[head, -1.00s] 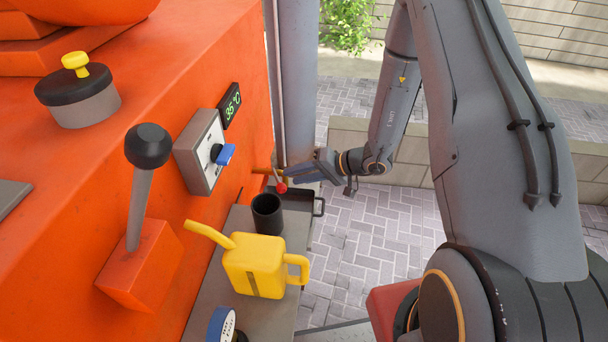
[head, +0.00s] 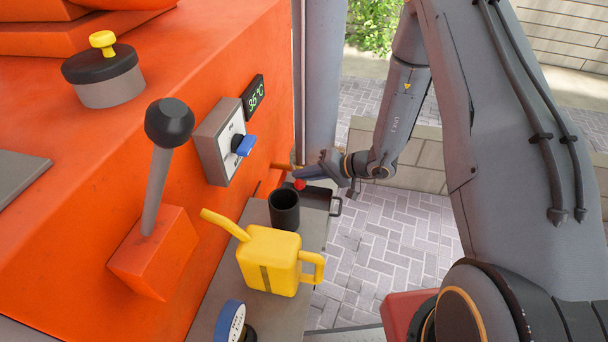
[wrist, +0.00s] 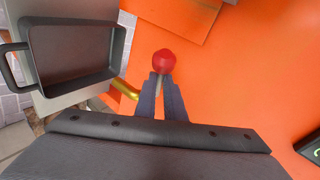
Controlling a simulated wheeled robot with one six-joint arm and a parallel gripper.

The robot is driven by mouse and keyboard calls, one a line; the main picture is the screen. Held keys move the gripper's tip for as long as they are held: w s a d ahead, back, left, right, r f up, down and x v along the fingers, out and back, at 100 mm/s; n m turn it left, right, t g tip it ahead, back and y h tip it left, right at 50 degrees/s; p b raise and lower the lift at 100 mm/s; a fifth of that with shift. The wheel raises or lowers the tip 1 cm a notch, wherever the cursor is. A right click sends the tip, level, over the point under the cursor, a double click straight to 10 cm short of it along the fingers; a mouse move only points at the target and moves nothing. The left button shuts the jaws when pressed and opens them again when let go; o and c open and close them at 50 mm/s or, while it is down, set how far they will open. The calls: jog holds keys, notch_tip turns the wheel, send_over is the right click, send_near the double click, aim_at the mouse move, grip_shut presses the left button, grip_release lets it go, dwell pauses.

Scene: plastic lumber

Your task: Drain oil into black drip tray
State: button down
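The black drip tray (wrist: 75,52) lies at the left of the wrist view, with a dark inside and a loop handle. It shows partly in the head view (head: 318,200), behind the black cup. A brass drain spout (wrist: 126,90) comes out of the orange machine beside the tray; I see no oil flowing. A red knob (wrist: 163,62) sits right at the tips of my gripper (wrist: 160,78). The fingers are close together with a narrow gap. Whether they clamp the knob or its stem cannot be told. The head view shows my gripper (head: 312,174) beside the knob.
A black cup (head: 285,210) and a yellow oil can (head: 270,262) stand on the grey ledge (head: 240,290) along the orange machine (head: 60,200). A large lever (head: 160,180) and a blue-knobbed switch (head: 243,146) project from the machine. Paved floor is open to the right.

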jog(key=shift+w, duration=0.1)
jog(key=n+g+b, duration=0.1)
jog(key=w+d+n+g+y+b, duration=0.1)
jog(key=shift+d+n+g+b, duration=0.3)
jog(key=shift+n+g+b, duration=0.1)
jog(key=shift+s, duration=0.1)
jog(key=shift+w+d+n+g+b, duration=0.4)
jog(key=shift+n+g+b, duration=0.4)
jog(key=shift+b, duration=0.15)
dwell(5.3)
